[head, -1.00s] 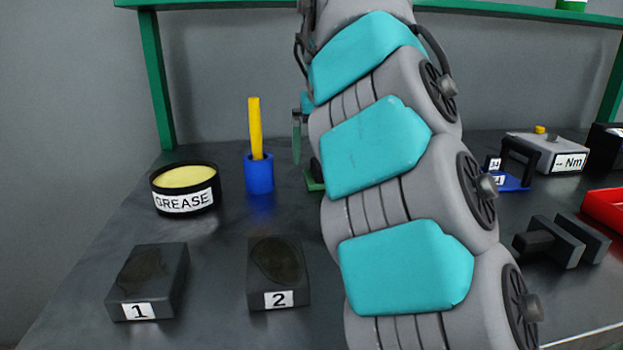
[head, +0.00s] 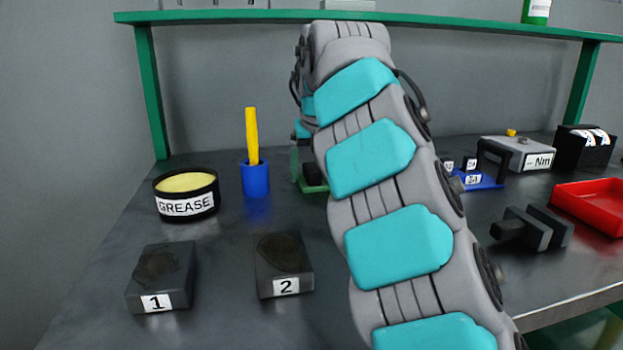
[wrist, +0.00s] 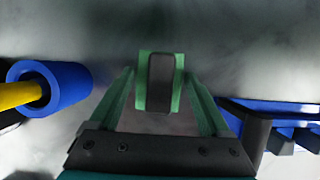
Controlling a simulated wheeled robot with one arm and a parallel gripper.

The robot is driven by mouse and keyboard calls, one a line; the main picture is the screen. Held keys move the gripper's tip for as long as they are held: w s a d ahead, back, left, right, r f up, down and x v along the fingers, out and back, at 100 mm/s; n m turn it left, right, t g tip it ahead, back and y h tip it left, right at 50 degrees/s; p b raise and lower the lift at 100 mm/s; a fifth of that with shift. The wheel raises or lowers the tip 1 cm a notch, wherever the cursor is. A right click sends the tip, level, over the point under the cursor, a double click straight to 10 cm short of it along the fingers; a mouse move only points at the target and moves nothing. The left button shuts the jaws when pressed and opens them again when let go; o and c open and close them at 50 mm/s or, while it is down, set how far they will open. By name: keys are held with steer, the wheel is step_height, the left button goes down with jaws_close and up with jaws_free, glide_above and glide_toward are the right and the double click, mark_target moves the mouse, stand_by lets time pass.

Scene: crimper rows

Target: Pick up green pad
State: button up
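The green pad (head: 313,188) lies on the dark bench behind my arm, which hides part of it in the head view. In the wrist view the green pad (wrist: 142,88) shows a dark grey raised block along its middle. My gripper (wrist: 159,76) is open, with one green finger on each side of the pad and visible space between. I cannot tell how high the fingertips are above the bench. In the head view only a green finger of my gripper (head: 295,163) shows beside the pad.
A blue holder (head: 255,180) with a yellow stick stands left of the pad. A blue base (head: 482,182) with a dark handle stands to the right. A green shelf (head: 230,17) runs above.

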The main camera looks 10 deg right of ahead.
steer(key=c, duration=1)
steer(key=shift+o, duration=0.2)
steer(key=shift+r, duration=0.1)
